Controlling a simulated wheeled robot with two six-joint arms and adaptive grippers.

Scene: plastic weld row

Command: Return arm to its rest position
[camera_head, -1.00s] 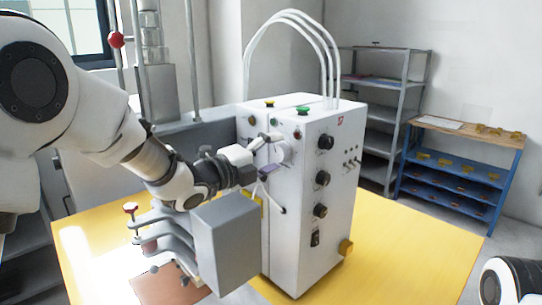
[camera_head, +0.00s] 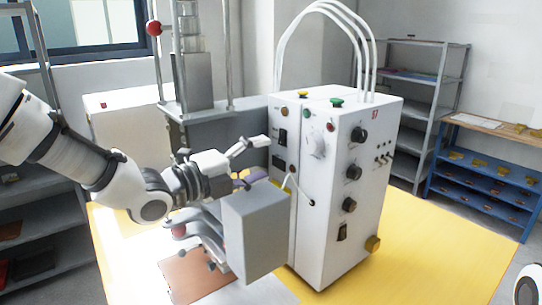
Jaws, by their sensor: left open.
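My left arm comes in from the left, and my left gripper (camera_head: 256,163) is open in front of the white machine cabinet (camera_head: 345,190). Its jaws are spread, with nothing seen between them. It is above and behind the grey block (camera_head: 255,232), near the cabinet's left face. Whether it touches the cabinet I cannot tell. Of my right arm only a small white and dark part shows at the lower right edge. My right gripper is out of view.
The cabinet stands on a yellow table (camera_head: 430,235) with knobs and buttons on its faces. A brown plate (camera_head: 200,275) lies at the table's front. A metal post with a red ball (camera_head: 153,28) stands behind. Grey shelves (camera_head: 425,75) and a blue rack (camera_head: 480,185) stand at right.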

